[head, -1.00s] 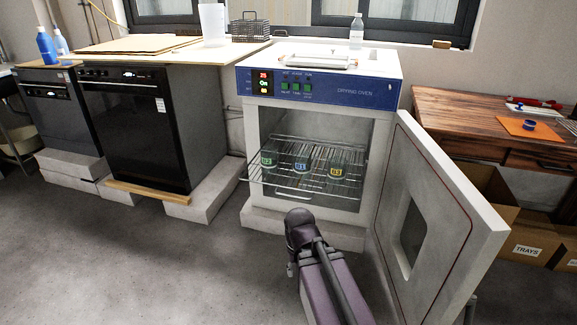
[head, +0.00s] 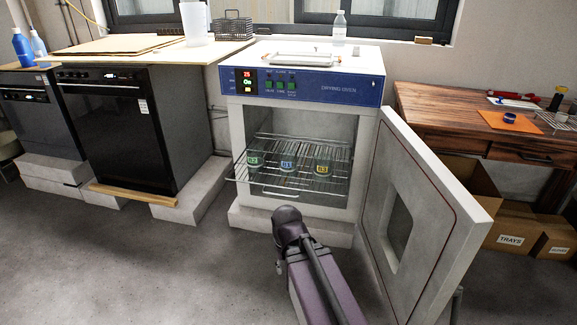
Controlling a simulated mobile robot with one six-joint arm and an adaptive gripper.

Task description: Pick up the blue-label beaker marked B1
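The blue-label beaker (head: 288,162) stands in the middle of a row of three on the oven's wire rack (head: 262,190). A green-label beaker (head: 254,160) stands to its left and a yellow-label beaker (head: 323,166) to its right. The label marks are too small to read surely. The rack sticks out of the open drying oven (head: 236,150). The oven door (head: 437,215) is swung open to the right. My arm shows in front of the oven, below the rack. My gripper cannot be made out.
A wooden bench (head: 430,105) stands right of the oven, with cardboard boxes (head: 513,225) under it. A black appliance (head: 118,130) on pale blocks stands to the left. The open door bounds the right side. The floor in front and left is clear.

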